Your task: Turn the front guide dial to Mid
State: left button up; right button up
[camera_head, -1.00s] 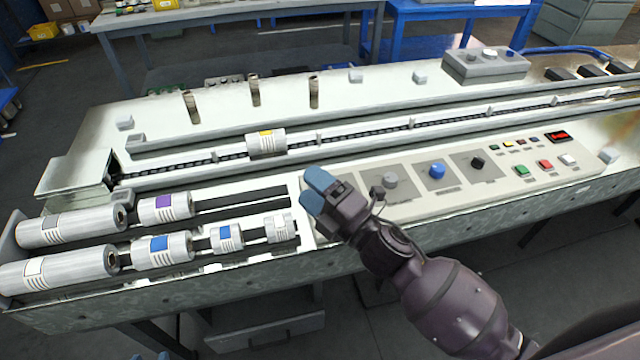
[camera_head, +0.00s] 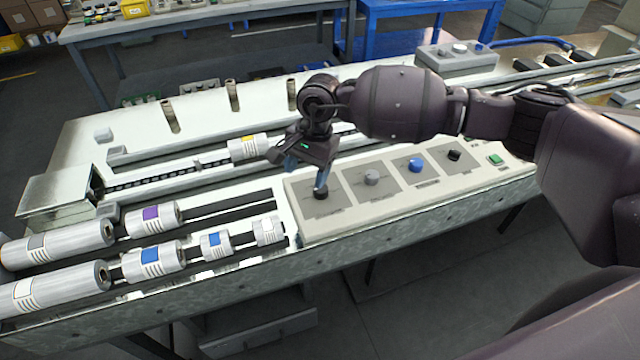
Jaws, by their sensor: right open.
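The control panel (camera_head: 343,222) on the front of the machine carries a row of dials on dark square plates. From left to right they are a black dial (camera_head: 321,194), a grey dial (camera_head: 372,177), a blue dial (camera_head: 415,166) and another black dial (camera_head: 454,156). Their labels are too small to read, so I cannot tell which is the front guide dial. My right gripper (camera_head: 307,174) points down over the leftmost black dial, open, its blue fingertips close to it; contact is unclear. My left gripper is not in view.
White rolls with coloured labels (camera_head: 150,256) lie on rails left of the panel. A green button (camera_head: 495,159) shows at the panel's right; my right arm hides the area beyond.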

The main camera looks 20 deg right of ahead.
aim_at(321, 191)
jog(key=w+d+r+h, duration=0.2)
jog(key=w+d, duration=0.1)
jog(key=d, duration=0.1)
jog(key=shift+n+t, duration=0.4)
jog(key=f, duration=1.1)
jog(key=shift+s+a, duration=0.1)
jog(key=shift+s, duration=0.15)
jog(key=shift+r, duration=0.1)
jog(key=c, duration=0.9)
